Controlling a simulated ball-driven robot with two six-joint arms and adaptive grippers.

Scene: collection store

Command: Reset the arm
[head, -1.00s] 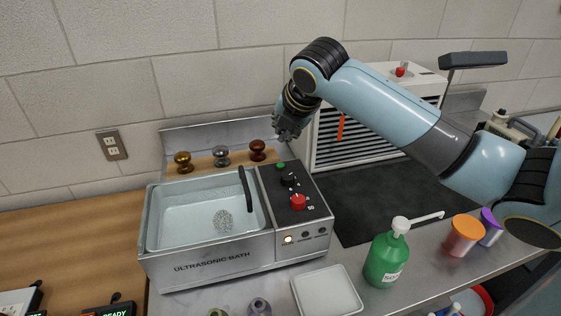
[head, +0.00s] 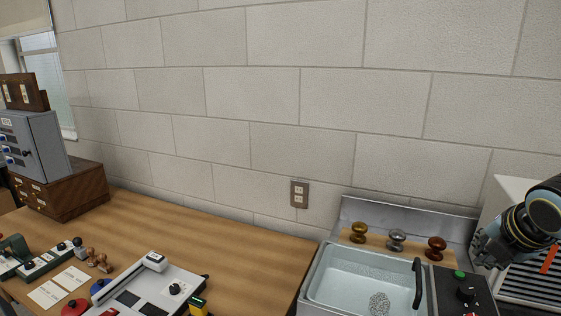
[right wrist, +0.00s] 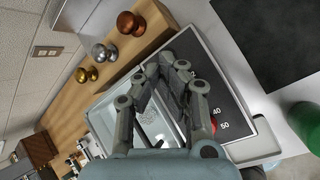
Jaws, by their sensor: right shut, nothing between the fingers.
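My right gripper (head: 489,252) is at the right edge of the head view, above the control panel side of the ultrasonic bath (head: 312,288). It is shut and empty. In the right wrist view my right gripper (right wrist: 172,75) shows with its fingers together, in front of the bath's control panel (right wrist: 225,95) and basin. The red knob on that panel is partly hidden behind a finger. My left gripper is not in view.
Brass, silver and copper knobs (head: 396,240) stand on a wooden strip behind the bath. A wooden counter (head: 215,245) runs left, with a white device (head: 150,290), stamps and cards. A grey cabinet (head: 35,145) stands far left. A green bottle (right wrist: 303,122) is at right in the wrist view.

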